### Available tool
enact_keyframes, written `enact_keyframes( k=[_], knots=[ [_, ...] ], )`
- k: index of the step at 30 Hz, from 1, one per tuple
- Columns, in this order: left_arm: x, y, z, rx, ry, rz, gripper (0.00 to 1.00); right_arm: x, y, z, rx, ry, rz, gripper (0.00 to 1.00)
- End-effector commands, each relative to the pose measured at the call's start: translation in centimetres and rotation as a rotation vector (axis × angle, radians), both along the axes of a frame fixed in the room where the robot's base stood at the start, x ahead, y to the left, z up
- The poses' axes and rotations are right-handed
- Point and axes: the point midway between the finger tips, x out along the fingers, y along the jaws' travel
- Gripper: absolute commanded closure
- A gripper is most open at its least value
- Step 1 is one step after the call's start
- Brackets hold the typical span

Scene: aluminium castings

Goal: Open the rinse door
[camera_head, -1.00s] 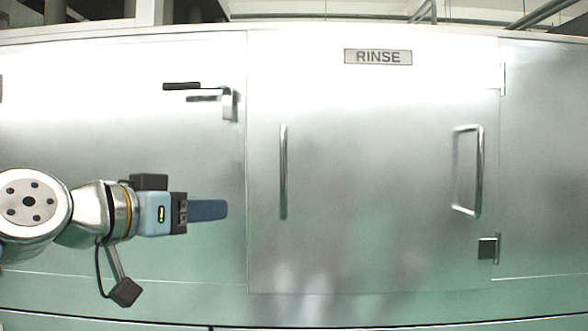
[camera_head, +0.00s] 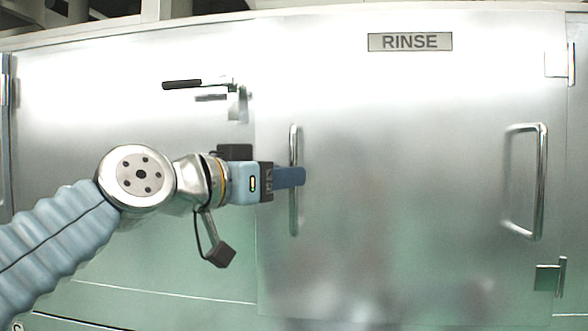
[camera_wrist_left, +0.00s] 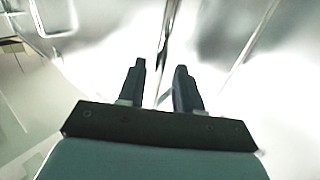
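The steel rinse door (camera_head: 400,120) carries a RINSE sign (camera_head: 410,42) and looks shut, flush with the wall. A vertical bar handle (camera_head: 294,215) stands near its left edge; a second, bracket-shaped handle (camera_head: 541,180) is near its right edge. My left gripper (camera_head: 290,177) is in front of the left bar handle, its fingers pointing right across it. In the left wrist view the dark fingers (camera_wrist_left: 160,75) are apart, with the bar handle (camera_wrist_left: 168,35) running between them. Contact cannot be told. My right gripper is not in view.
A latch with a black lever grip (camera_head: 182,84) is on the panel left of the door, above my left arm. Hinges show at the door's right edge, upper (camera_head: 558,62) and lower (camera_head: 549,278). The door's middle is clear.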

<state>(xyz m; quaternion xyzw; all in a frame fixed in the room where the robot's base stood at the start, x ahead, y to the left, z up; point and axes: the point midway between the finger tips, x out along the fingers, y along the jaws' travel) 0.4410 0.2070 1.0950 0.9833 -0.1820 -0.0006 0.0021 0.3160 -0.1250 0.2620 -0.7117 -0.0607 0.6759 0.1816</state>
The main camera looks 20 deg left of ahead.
Motion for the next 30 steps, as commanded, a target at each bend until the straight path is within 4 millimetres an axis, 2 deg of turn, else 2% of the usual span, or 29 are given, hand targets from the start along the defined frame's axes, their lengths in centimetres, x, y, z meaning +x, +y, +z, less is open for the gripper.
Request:
enact_keyframes(
  k=[3, 6, 16, 17, 23, 24, 30],
  knots=[
    [1.7, -0.6, 0.1, 0.0, 0.002, 0.0, 0.65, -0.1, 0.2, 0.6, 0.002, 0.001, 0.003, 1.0],
    [2.5, -0.9, 0.0, 0.001, 0.002, 0.0, 0.65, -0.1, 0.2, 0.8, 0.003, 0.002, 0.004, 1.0],
    [2.9, -1.1, 0.0, 0.0, -0.001, 0.0, 0.65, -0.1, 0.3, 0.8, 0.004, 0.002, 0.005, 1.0],
    [2.9, -1.1, 0.0, 0.0, -0.001, 0.0, 0.67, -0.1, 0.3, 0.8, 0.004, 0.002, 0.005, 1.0],
    [2.9, -1.1, 0.0, 0.0, 0.0, 0.0, 0.98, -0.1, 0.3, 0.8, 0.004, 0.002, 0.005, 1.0],
    [2.9, -1.1, 0.0, 0.0, 0.0, 0.0, 1.0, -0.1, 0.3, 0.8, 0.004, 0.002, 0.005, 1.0],
    [2.9, -1.1, 0.0, 0.0, 0.0, 0.0, 1.0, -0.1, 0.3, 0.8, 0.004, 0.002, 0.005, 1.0]
  ],
)
